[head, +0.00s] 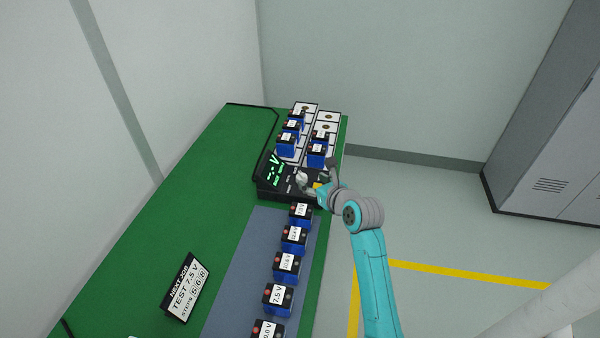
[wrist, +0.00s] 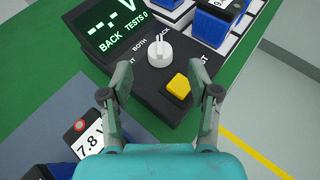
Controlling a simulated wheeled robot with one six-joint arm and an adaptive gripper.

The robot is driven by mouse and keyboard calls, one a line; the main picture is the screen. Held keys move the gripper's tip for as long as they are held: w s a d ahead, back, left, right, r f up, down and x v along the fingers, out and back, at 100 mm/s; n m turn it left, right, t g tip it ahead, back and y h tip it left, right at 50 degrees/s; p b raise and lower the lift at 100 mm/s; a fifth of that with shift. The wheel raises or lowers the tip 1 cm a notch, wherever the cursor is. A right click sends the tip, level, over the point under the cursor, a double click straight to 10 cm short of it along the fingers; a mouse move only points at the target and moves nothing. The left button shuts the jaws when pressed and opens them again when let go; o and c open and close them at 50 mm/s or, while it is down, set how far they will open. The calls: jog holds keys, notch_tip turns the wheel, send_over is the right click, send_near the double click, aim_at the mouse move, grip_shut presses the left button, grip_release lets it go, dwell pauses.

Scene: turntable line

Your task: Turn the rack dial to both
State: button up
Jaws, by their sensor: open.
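The rack dial is a round white knob (wrist: 160,52) with a raised ridge, on the black tester box (wrist: 150,82); it also shows in the head view (head: 302,177). The label BOTH is printed beside it, with other labels partly hidden. Which label the ridge marks is hard to tell. The green display (wrist: 112,22) reads dashes and V, BACK and TESTS 0. My gripper (wrist: 167,84) is open and empty, its fingers apart on the near side of the dial, not touching it. In the head view my gripper (head: 320,182) is at the box's right side.
Blue batteries stand in white racks (head: 308,108) behind the box. Several labelled batteries (head: 287,262) line the grey strip in front. A job sign (head: 186,288) stands on the green table (head: 190,190).

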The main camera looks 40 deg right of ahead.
aim_at(303, 175)
jog(key=x, duration=0.8)
jog(key=c, duration=1.2)
